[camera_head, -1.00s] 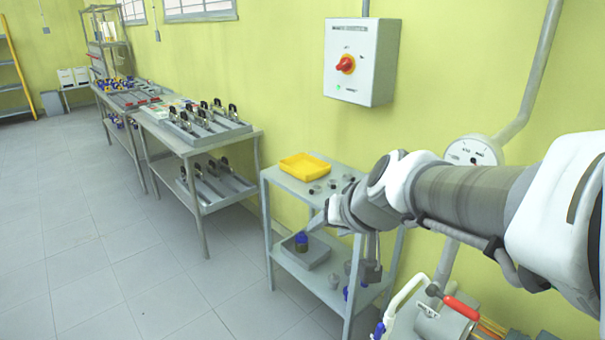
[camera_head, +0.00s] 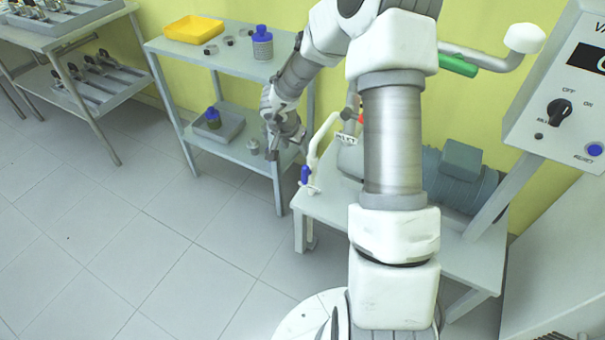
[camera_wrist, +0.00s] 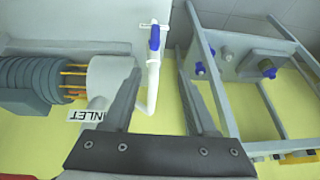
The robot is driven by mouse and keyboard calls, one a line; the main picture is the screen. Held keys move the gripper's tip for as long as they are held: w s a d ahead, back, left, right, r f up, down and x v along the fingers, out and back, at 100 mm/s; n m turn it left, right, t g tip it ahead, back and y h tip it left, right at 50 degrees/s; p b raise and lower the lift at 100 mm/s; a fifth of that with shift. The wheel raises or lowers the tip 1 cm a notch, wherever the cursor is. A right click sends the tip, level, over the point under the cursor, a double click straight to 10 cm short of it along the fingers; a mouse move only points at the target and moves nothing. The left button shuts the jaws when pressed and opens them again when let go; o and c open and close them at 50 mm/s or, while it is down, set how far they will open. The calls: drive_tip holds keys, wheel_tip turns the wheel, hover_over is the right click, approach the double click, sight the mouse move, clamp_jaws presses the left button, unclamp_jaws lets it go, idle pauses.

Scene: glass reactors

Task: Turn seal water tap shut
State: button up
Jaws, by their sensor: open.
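The tap with a blue handle (camera_head: 305,175) is on a thin white pipe (camera_head: 318,143) at the left end of the pump table. In the wrist view its blue handle (camera_wrist: 155,37) shows near the top, with the white pipe (camera_wrist: 152,88) running between my fingers' lines. My gripper (camera_wrist: 159,62) is open and empty, its two fingers either side of the pipe in the picture, the handle beyond the tips. In the head view my gripper (camera_head: 283,142) hangs left of the tap, apart from it. Whether the tap is open or shut I cannot tell.
A pump (camera_head: 460,180) sits on the table, partly hidden by my arm. An INLET label (camera_wrist: 88,115) is beside the pipe. A shelf rack (camera_head: 180,95) with a yellow tray (camera_head: 193,29) stands left. A control box (camera_head: 560,95) is at right. The floor in front is clear.

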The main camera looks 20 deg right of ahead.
sight(305, 173)
drive_tip(key=b+x, duration=0.3)
drive_tip(key=x, duration=0.3)
drive_tip(key=s+b+x, duration=0.1)
drive_tip(key=b+x, duration=0.2)
drive_tip(key=x, duration=0.3)
drive_tip(key=b+x, duration=0.3)
drive_tip(key=x, duration=0.3)
drive_tip(key=shift+s+d+f, duration=0.1)
drive_tip(key=shift+s+f, duration=0.25)
drive_tip(key=shift+f, duration=0.15)
drive_tip(key=shift+c, duration=0.3)
clamp_jaws()
